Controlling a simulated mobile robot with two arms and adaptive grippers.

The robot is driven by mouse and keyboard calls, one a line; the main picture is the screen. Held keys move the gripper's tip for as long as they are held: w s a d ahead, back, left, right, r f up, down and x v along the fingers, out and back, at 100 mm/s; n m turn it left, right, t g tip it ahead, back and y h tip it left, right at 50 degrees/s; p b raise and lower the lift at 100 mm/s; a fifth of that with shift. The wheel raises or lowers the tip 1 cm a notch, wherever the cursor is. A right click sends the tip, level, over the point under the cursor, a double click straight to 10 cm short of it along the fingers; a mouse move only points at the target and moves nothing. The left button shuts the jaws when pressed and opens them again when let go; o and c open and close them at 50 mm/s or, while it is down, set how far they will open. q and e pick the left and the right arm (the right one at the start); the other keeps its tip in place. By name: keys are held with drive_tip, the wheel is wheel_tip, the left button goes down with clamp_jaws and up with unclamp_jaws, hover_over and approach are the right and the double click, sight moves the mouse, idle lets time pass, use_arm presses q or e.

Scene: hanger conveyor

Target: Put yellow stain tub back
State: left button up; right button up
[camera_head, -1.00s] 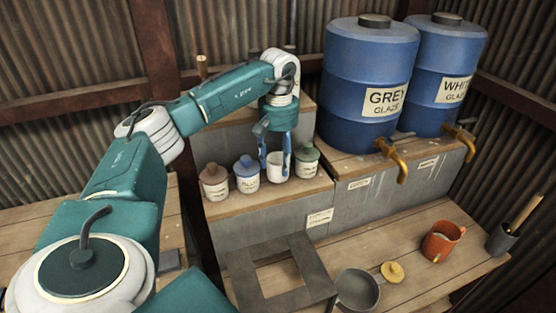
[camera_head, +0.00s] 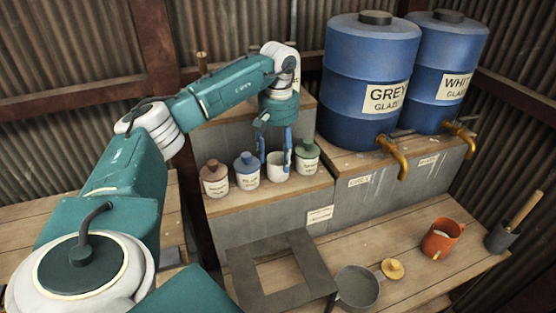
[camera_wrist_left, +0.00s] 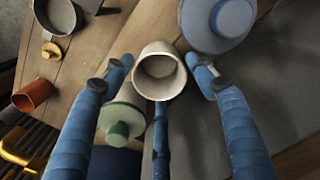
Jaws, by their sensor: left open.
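A lidless white tub (camera_head: 277,165) stands upright on the wooden shelf, between a blue-lidded tub (camera_head: 247,172) and a green-lidded tub (camera_head: 307,156). My left gripper (camera_head: 274,158) is over it, its open fingers on either side. In the left wrist view, the white tub (camera_wrist_left: 160,72) sits between the fingertips (camera_wrist_left: 158,75), with gaps on both sides, and its rim faces the camera. A yellow lid (camera_head: 392,269) lies on the lower bench and also shows in the wrist view (camera_wrist_left: 52,49). The white tub's label cannot be read. My right gripper is not in view.
A brown-lidded tub (camera_head: 214,180) stands at the shelf's left. A grey pan (camera_head: 357,288), an orange mug (camera_head: 442,237) and a dark pot with a wooden handle (camera_head: 502,236) are on the bench. Blue glaze barrels (camera_head: 365,80) stand right of the gripper.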

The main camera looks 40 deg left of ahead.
use_arm(q)
wheel_tip(320, 180, up, 11)
drive_tip(key=b, duration=0.1)
drive_tip(key=shift+f, duration=0.2)
drive_tip(key=shift+d+f, duration=0.1)
drive_tip(key=shift+f, duration=0.05)
idle(0.4)
